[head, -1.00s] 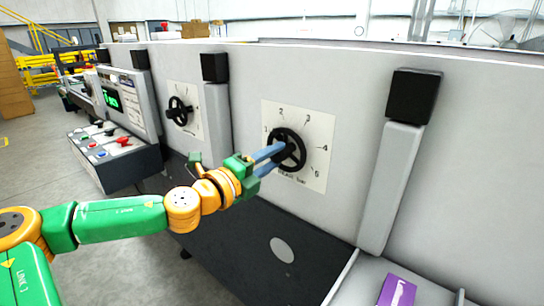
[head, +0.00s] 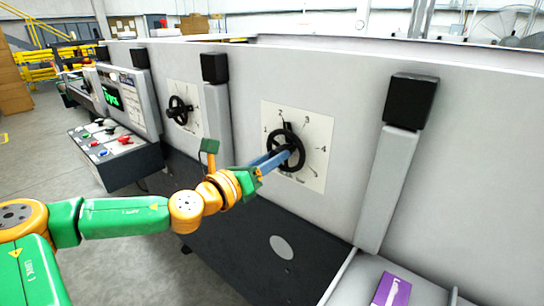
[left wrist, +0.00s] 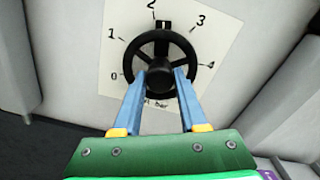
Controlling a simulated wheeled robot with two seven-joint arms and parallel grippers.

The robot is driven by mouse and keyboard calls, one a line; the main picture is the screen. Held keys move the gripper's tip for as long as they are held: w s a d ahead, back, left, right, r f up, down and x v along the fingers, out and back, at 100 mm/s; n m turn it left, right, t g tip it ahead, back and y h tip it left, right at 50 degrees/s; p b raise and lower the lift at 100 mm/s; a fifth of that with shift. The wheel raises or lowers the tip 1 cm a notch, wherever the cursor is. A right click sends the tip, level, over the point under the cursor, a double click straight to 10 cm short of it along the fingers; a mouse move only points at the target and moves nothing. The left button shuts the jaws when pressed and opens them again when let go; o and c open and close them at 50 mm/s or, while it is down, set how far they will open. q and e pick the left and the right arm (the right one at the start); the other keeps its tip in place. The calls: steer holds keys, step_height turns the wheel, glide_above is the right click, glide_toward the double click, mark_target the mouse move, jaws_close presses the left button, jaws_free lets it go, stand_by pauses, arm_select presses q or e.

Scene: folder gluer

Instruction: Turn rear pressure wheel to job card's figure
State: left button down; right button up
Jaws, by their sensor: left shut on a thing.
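A black spoked handwheel (head: 299,138) stands on a white dial plate (head: 316,169) on the grey machine side. My left gripper (head: 288,153) reaches it from the left. In the left wrist view, its two blue fingers (left wrist: 160,76) are shut on the dark hub of the wheel (left wrist: 160,36), one on each side. A small black block with a light mark (left wrist: 163,25) sits at the top of the rim, just below and right of the figure 2. The figures 0 to 4 show around the wheel. I cannot make out a job card figure. My right gripper is not in view.
A second black handwheel (head: 178,110) on its own plate is farther left. A control panel (head: 121,154) with a green display stands beyond it. A grey post with a black cap (head: 411,98) is right of the dial. A purple box (head: 391,290) lies at lower right.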

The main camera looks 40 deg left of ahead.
arm_select(q)
steer(key=shift+d+f+m+b, duration=0.15)
steer(key=shift+m+b, duration=2.15)
steer(key=shift+m, duration=2.05)
steer(key=shift+a+f+m+b, duration=0.15)
steer(key=shift+m+b, duration=2.1)
steer(key=shift+m, duration=2.1)
steer(key=shift+d, duration=0.1)
steer(key=shift+c, duration=2.2)
jaws_free()
steer(key=shift+r, duration=0.2)
steer(key=shift+s, duration=0.15)
steer(key=s+b, duration=0.2)
steer(key=s, duration=0.5)
steer(key=shift+a+b, duration=0.3)
steer(key=shift+b, duration=0.1)
